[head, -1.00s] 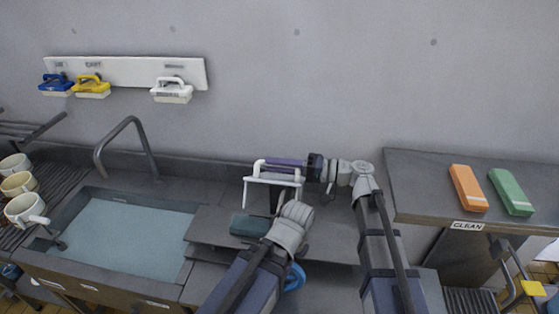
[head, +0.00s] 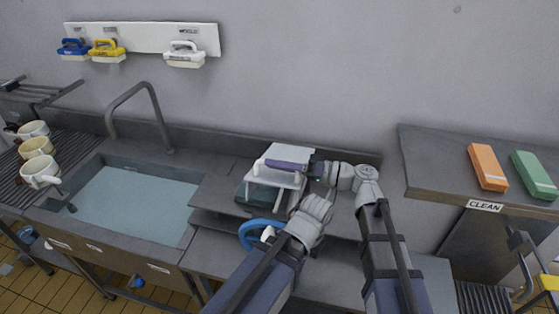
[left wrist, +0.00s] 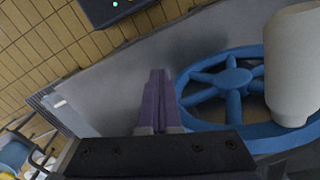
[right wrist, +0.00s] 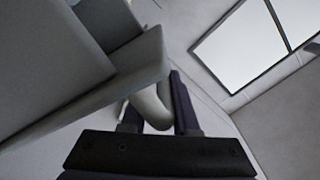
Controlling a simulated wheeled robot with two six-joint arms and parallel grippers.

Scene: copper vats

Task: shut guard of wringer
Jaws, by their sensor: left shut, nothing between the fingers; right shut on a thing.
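The wringer's white guard (head: 292,180) is a flat pale panel, tilted above the wringer on the drainboard. My right gripper (head: 285,164) is shut on the guard's white handle; in the right wrist view the pale handle (right wrist: 152,108) sits between the dark fingers, with the grey panel at upper left. The wringer's blue wheel (head: 258,236) is low at the front, partly hidden by my left arm. My left gripper (left wrist: 157,78) is shut and empty beside the wheel, which also shows in the left wrist view (left wrist: 232,80) with its white crank knob (left wrist: 292,65).
A dark teal block (head: 256,195) lies under the guard. A water-filled sink (head: 130,205) is to the left, with mugs (head: 40,170) beyond it. A shelf marked CLEAN (head: 440,180) with an orange and a green block stands at right.

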